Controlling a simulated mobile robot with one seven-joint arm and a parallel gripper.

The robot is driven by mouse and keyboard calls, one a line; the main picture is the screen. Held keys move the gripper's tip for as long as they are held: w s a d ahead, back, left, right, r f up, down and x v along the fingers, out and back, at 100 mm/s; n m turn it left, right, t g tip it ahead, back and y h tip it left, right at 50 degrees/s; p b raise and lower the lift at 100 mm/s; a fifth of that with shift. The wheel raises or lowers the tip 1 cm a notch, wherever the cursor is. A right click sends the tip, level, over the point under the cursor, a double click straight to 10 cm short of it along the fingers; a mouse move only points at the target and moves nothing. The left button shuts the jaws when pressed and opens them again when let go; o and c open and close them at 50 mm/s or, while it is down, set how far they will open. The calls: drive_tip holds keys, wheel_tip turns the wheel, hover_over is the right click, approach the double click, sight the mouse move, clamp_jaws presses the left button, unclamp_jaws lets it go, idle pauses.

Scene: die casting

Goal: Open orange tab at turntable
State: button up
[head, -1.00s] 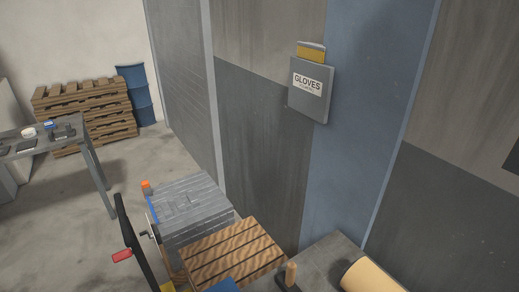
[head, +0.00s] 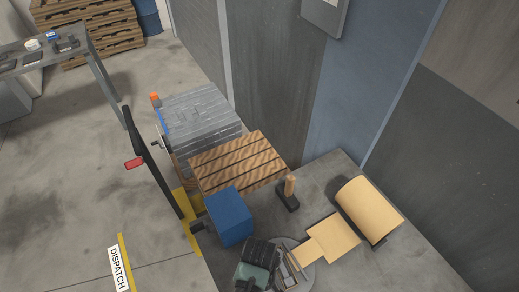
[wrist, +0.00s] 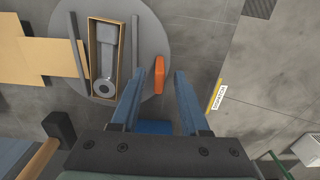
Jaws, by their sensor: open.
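The turntable is a round grey disc (wrist: 152,32) in the wrist view; only part of its edge (head: 307,273) shows at the bottom of the head view. It carries an open tan box (wrist: 95,22) holding a grey metal part (wrist: 104,60), with a grey bar on each side. The orange tab (wrist: 159,76) stands at the disc's right edge. My gripper (wrist: 158,85) is open, its two blue fingers apart. The tab appears between the fingertips, closer to the left one; I cannot tell the height gap. In the head view my gripper is a dark shape (head: 260,262) hiding part of the turntable.
A tan paper roll (head: 368,211) with a sheet lies on the grey bench (head: 330,180). A wooden-handled stamp (head: 289,196) and a blue box (head: 229,216) stand nearby. A wooden pallet top (head: 238,163) and grey stack (head: 200,115) lie beyond. Floor by the DISPATCH label (head: 119,268) is clear.

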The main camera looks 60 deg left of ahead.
drive_tip(key=shift+f, duration=0.5)
clamp_jaws()
